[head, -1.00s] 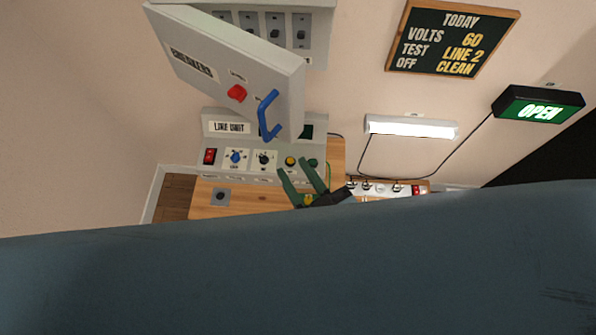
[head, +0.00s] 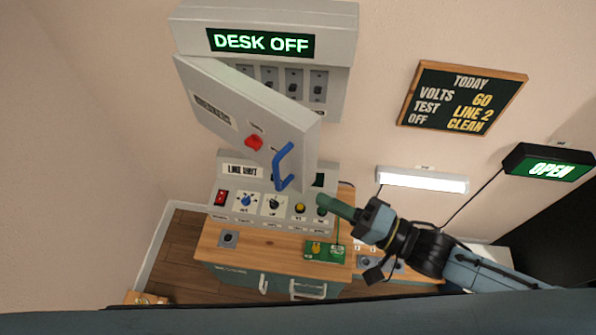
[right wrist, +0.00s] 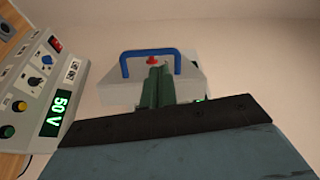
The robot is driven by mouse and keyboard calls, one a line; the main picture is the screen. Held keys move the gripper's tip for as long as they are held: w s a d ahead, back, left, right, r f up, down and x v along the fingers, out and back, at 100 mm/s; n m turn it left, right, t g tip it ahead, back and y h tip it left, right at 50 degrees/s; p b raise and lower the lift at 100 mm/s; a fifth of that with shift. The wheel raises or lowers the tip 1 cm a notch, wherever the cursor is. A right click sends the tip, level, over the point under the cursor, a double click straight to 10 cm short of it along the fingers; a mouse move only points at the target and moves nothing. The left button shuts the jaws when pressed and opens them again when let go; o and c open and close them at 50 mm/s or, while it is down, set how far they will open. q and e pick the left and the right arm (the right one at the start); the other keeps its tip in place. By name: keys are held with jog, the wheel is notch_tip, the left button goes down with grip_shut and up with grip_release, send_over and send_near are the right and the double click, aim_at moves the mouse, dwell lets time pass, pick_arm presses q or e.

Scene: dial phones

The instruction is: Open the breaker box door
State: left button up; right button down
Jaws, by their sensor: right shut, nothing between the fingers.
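The breaker box (head: 345,50) hangs on the wall at the upper middle of the head view. Its grey door (head: 225,100) stands swung out from the box, with breaker switches showing behind it. The door carries a red knob (head: 254,142) and a blue handle (head: 281,168). My right gripper (head: 323,200) is shut and empty, below and right of the handle and apart from it in the head view. In the right wrist view its green fingers (right wrist: 157,85) are together, overlapping the door front (right wrist: 120,92) below the blue handle (right wrist: 124,66). My left gripper is out of view.
A line unit (head: 240,190) with knobs and buttons stands on the wooden desk (head: 212,248) below the door. A green circuit board (head: 318,252) lies on the desk. A lamp (head: 422,180) and chalkboard (head: 465,97) hang to the right. The wall left of the door is clear.

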jog(key=w+d+m, duration=0.2)
jog(key=d, duration=0.1)
jog(key=p, duration=0.1)
send_over(297, 176)
jog(key=s, duration=0.4)
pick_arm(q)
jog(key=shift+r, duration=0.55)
pick_arm(e)
jog(key=shift+w+g, duration=0.25)
jog(key=shift+g, duration=0.05)
